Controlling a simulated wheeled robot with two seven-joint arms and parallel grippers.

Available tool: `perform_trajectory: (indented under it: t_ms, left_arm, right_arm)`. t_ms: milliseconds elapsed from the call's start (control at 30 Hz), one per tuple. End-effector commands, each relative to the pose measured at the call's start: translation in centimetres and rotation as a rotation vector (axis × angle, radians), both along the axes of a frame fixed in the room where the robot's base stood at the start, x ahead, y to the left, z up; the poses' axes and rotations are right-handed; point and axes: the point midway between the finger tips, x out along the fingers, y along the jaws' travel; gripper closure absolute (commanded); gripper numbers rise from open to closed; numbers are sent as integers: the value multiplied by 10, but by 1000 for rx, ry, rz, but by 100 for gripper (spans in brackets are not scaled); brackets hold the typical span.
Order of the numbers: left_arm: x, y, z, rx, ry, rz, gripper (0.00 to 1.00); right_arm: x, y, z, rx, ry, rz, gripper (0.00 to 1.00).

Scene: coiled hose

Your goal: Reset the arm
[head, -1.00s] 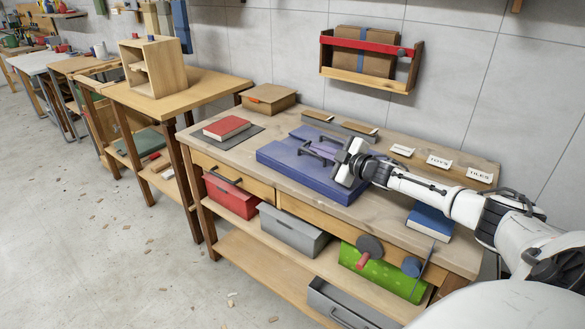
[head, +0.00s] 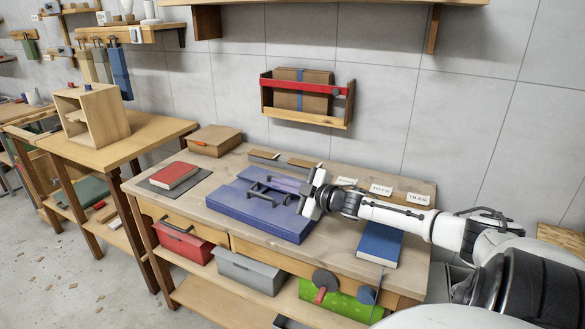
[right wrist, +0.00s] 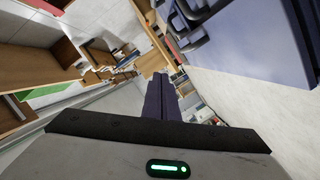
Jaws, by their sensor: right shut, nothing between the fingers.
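My right gripper (head: 291,193) is over the blue case (head: 240,207) on the workbench, at the case's right side. Its fingers are shut together with nothing between them, as the right wrist view (right wrist: 160,98) also shows. The case lies flat and closed, with a dark handle on top. Whether the fingers touch the case or its handle I cannot tell. In the right wrist view the blue case (right wrist: 235,45) fills the upper right, beside the fingers. My left gripper is not in view.
A wall rack (head: 305,97) hangs behind. Open floor lies at the left.

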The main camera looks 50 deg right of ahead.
Motion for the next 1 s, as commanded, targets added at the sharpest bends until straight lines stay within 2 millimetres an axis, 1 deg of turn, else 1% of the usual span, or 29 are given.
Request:
perform_trajectory:
  t_ms: [33, 100, 300, 500, 767, 867, 967, 1000]
  left_arm:
    - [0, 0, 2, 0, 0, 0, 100]
    - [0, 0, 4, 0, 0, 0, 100]
    - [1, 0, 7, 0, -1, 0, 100]
    - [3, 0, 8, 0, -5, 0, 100]
    - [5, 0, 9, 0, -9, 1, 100]
    - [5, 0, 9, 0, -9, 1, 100]
    - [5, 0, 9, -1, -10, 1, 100]
    - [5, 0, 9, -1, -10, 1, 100]
  right_arm:
    - [-7, 0, 1, 1, 4, 1, 100]
    - [-15, 0, 3, 0, 4, 1, 100]
    - [-32, -2, 7, 0, 2, 1, 100]
    - [-39, -3, 9, 0, 1, 1, 100]
    - [-40, -3, 9, 1, 0, 0, 100]
    - [-42, 6, -4, 18, 11, -3, 100]
    - [-51, 28, -37, 62, 48, -14, 100]
    - [-58, 41, -56, 86, 73, -20, 100]
